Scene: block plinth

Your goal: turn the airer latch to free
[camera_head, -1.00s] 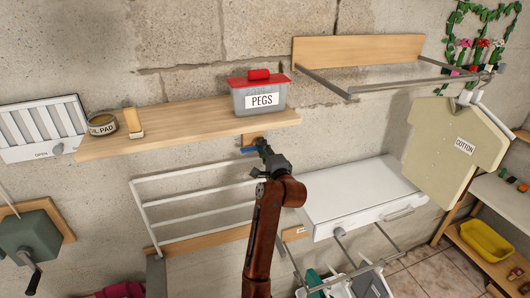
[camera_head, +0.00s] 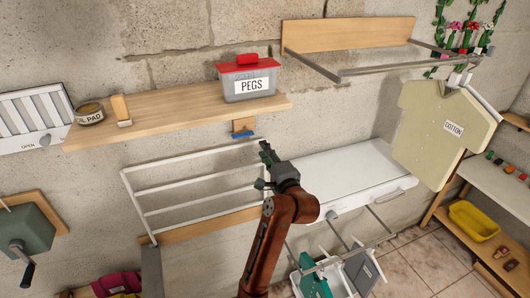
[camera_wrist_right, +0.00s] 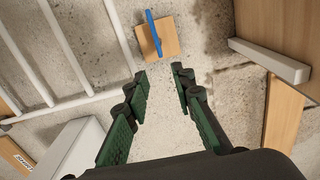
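The latch is a short blue bar (camera_head: 243,135) on a small wooden block (camera_head: 243,125) under the shelf. It lies nearly level in the head view. The right wrist view shows the blue bar (camera_wrist_right: 153,33) across the wooden block (camera_wrist_right: 171,40), beyond my fingertips. The airer, a white barred rack (camera_head: 195,166), is on the wall below left of the latch. My right gripper (camera_head: 262,166) is below and right of the latch, apart from it. In the right wrist view its fingers (camera_wrist_right: 160,74) are spread and empty. My left gripper is not in view.
A wooden shelf (camera_head: 185,112) above holds a PEGS box (camera_head: 248,84), a tin (camera_head: 90,113) and a brush (camera_head: 121,109). A white cabinet (camera_head: 345,172) is right of my right arm. A COTTON shirt form (camera_head: 436,123) hangs further right.

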